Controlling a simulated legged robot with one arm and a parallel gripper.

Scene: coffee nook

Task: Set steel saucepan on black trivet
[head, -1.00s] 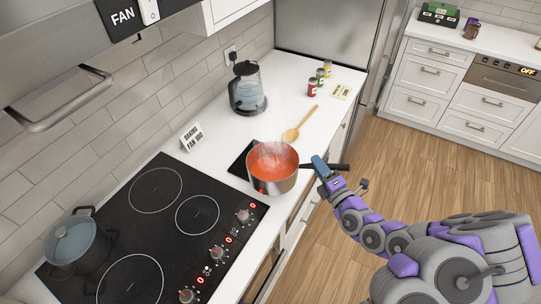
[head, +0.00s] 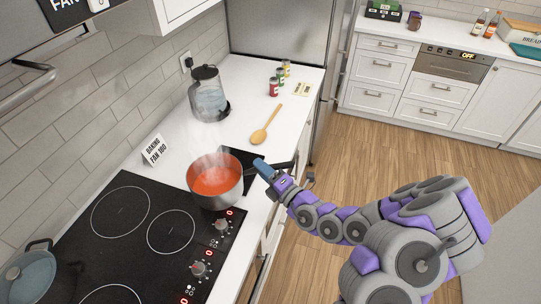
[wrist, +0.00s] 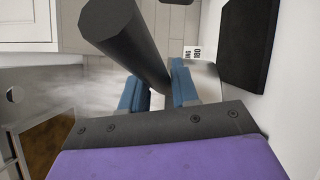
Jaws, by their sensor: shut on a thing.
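The steel saucepan (head: 213,198) holds red soup and gives off steam. In the head view it hangs or rests at the cooktop's right edge, in front of and left of the black trivet (head: 242,156). It hides part of the trivet; I cannot tell its height. My gripper (head: 264,170) is to the right of the pan, shut on its black handle. In the wrist view the handle (wrist: 122,42) passes between the blue fingers of my gripper (wrist: 160,88). The trivet (wrist: 244,42) lies flat on the white counter at the upper right there.
The black cooktop (head: 95,240) is at lower left with a lidded pot (head: 28,275). Counter around the spoon is clear.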

